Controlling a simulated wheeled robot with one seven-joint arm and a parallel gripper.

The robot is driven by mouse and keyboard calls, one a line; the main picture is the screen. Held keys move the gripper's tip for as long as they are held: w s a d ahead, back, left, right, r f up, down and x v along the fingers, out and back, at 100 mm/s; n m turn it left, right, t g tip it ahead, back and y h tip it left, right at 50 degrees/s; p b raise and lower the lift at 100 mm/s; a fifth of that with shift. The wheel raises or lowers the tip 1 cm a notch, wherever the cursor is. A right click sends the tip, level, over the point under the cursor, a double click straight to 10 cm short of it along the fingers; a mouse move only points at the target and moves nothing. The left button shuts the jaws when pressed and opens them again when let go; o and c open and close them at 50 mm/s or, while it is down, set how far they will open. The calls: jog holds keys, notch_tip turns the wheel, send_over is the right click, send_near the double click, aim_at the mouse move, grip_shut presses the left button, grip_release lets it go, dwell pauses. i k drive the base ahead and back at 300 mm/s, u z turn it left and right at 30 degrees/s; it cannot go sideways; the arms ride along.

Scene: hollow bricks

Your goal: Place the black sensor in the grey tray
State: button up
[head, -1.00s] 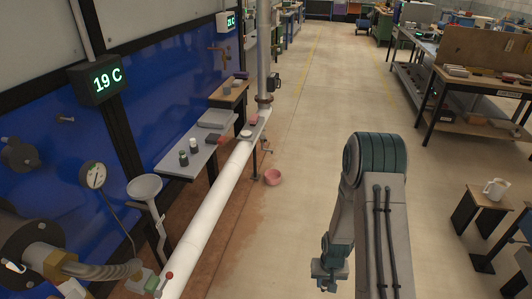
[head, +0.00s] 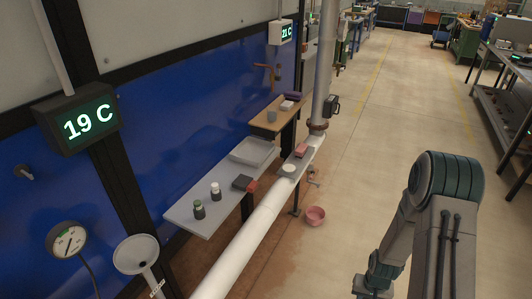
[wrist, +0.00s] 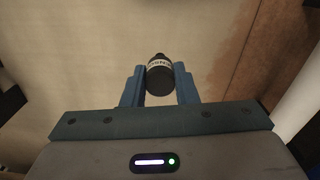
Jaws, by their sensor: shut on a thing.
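My gripper (wrist: 160,88) is shut on the black sensor (wrist: 160,82), a short dark cylinder with a white lettered band, held between the two blue fingers in the wrist view. In the head view my gripper (head: 372,287) hangs low at the bottom right, over the floor, and the sensor cannot be made out there. The grey tray (head: 252,152) lies on the far part of a light grey shelf (head: 190,217) along the blue wall, left of and beyond my gripper. It looks empty.
A wooden shelf (head: 270,121) stands beyond. The aisle is open.

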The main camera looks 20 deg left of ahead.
aim_at(253, 153)
jog(key=i, duration=2.4)
jog(key=u, duration=2.1)
